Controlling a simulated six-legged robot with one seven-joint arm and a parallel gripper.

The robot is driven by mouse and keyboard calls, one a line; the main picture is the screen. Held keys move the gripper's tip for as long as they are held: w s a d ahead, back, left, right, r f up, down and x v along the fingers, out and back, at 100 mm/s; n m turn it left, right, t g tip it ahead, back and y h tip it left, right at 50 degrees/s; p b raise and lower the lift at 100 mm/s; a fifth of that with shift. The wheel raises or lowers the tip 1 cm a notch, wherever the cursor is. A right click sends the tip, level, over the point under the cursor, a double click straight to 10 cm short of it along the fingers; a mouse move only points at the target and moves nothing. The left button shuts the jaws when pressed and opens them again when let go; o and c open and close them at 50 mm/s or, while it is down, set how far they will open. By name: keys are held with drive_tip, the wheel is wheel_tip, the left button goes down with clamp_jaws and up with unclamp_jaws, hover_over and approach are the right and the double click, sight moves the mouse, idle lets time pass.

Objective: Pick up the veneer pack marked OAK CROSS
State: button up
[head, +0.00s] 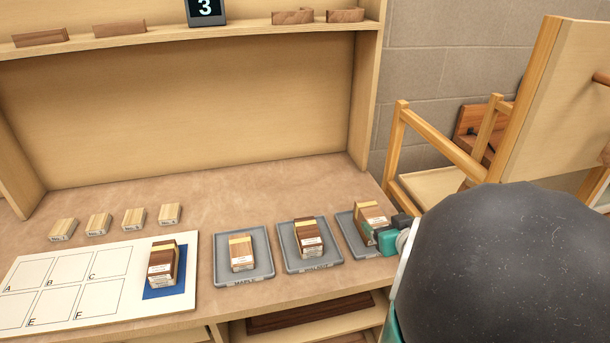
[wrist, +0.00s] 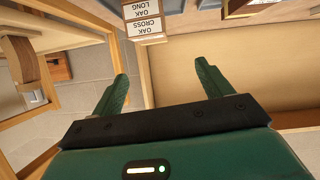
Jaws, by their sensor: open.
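In the wrist view, the pack labelled OAK CROSS (wrist: 147,27) shows its white label at the top, beyond and between my fingertips. A label reading OAK LONG (wrist: 144,6) lies directly against it, cut by the frame edge. My gripper (wrist: 163,72) is open with nothing between its fingers. In the head view, the oak stack (head: 370,211) stands in the rightmost grey tray (head: 346,226). My gripper (head: 376,236) is at its front right and partly hides it. I cannot tell in the head view whether they touch.
Two more grey trays (head: 225,264) (head: 291,256) with wood stacks are to the left. A white lettered board (head: 117,308) carries a stack on a blue patch. Small wood blocks (head: 98,224) line the back. A wooden frame (head: 432,135) stands to the right.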

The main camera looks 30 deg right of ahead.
drive_tip(key=s+d, duration=0.1)
drive_tip(key=s, duration=0.1)
approach(371, 211)
drive_tip(key=shift+m, duration=0.3)
drive_tip(key=x, duration=1)
drive_tip(key=c, duration=1.1)
drive_tip(key=shift+t, duration=0.3)
